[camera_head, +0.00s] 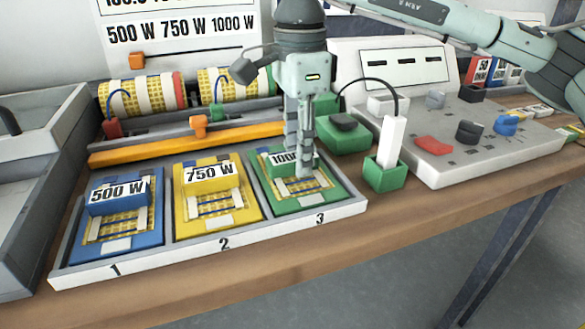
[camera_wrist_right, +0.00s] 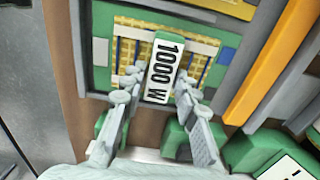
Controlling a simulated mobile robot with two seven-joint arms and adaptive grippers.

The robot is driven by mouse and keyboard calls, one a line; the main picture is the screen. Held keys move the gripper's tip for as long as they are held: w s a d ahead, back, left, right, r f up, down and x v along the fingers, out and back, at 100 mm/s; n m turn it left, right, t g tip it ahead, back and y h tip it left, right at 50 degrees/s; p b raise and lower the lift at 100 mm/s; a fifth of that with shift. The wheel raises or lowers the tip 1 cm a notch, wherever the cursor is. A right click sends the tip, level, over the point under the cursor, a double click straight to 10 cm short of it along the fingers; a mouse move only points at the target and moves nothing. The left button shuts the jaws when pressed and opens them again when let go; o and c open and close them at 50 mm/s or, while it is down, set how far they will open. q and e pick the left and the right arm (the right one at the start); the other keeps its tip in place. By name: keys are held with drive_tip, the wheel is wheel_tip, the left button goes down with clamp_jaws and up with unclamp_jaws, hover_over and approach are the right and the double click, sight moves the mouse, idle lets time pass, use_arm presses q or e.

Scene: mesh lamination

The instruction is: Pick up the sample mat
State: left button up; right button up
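Three sample mats lie in the numbered grey tray (camera_head: 206,246): a blue 500 W mat (camera_head: 146,240), a yellow 750 W mat (camera_head: 185,228) and a green 1000 W mat (camera_head: 288,206). My right gripper (camera_head: 303,172) points down over the green mat in slot 3. In the right wrist view its fingers (camera_wrist_right: 159,82) stand on either side of the raised 1000 W label block (camera_wrist_right: 164,70), with a small gap at the left finger. They look open around the block, and the mat lies flat in its slot. My left gripper is out of view.
An orange bar (camera_head: 185,144) and patterned rolls (camera_head: 145,97) stand behind the tray. A green holder (camera_head: 386,174) with a white upright piece stands close to its right. A grey control panel (camera_head: 470,145) is further right. Grey bins (camera_head: 25,190) border the left.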

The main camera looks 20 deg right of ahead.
clamp_jaws()
